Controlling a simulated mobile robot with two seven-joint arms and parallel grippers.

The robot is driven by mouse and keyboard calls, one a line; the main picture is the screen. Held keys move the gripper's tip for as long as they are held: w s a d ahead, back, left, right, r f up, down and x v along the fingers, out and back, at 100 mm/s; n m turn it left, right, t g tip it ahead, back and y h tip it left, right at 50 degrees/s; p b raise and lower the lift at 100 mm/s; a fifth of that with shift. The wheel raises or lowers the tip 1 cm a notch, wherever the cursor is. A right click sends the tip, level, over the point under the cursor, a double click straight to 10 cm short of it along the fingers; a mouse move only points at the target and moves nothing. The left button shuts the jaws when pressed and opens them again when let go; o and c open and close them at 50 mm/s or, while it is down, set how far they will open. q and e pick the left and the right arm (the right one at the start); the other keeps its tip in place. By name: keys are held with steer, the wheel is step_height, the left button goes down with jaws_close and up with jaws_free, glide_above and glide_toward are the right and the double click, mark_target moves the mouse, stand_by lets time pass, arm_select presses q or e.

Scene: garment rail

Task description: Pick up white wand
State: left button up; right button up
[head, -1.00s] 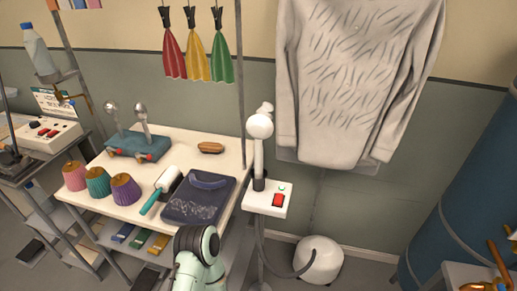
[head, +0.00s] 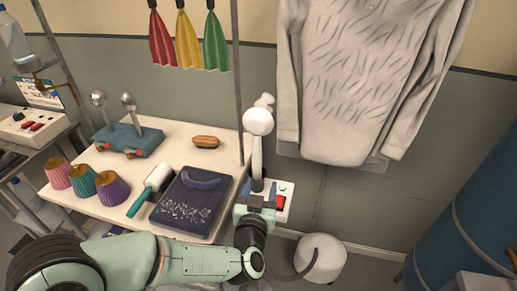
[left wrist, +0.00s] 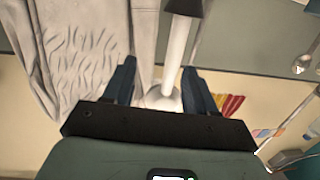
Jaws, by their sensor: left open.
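The white wand (head: 257,150) stands upright, its round head at the top, in a dark holder on a small white stand box (head: 284,198). In the left wrist view the white wand (left wrist: 178,50) runs between the two finger lines, with its white head beyond. My left gripper (head: 257,191) is open at the wand's lower end, in front of the box, and partly hides the wand's base. In the left wrist view my left gripper (left wrist: 160,80) shows its two dark fingers apart, one on each side of the wand. Whether they touch it I cannot tell. My right gripper is not in view.
Left of the wand, a white table (head: 190,131) holds a dark blue pad (head: 180,211), a lint roller (head: 150,190), a wooden brush (head: 206,142) and several cups. A grey sweater (head: 365,80) hangs behind on the right. A blue cylinder (head: 470,210) stands at far right.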

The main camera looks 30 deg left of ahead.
mark_target(258, 143)
arm_select(q)
steer(key=shift+n+t+y, duration=0.3)
steer(key=shift+n+y, duration=0.2)
steer(key=shift+y, duration=0.2)
steer(key=w+a+r, duration=0.1)
steer(key=w, duration=0.1)
steer(key=w+a+r, duration=0.1)
steer(key=w, duration=0.1)
steer(key=w+a+r, duration=0.1)
steer(key=a, duration=0.1)
steer(key=shift+w+a+r+p, duration=0.1)
steer(key=shift+w+r+p, duration=0.2)
steer(key=shift+w+r, duration=0.1)
steer(key=shift+a+p+x, duration=0.2)
steer(key=shift+p+x, duration=0.4)
steer(key=shift+x, duration=2.6)
steer(key=shift+s+r, duration=0.15)
steer(key=shift+r, duration=0.05)
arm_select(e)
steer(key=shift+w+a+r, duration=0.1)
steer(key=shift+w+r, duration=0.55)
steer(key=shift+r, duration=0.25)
arm_select(q)
steer(key=shift+r, duration=0.1)
jaws_close()
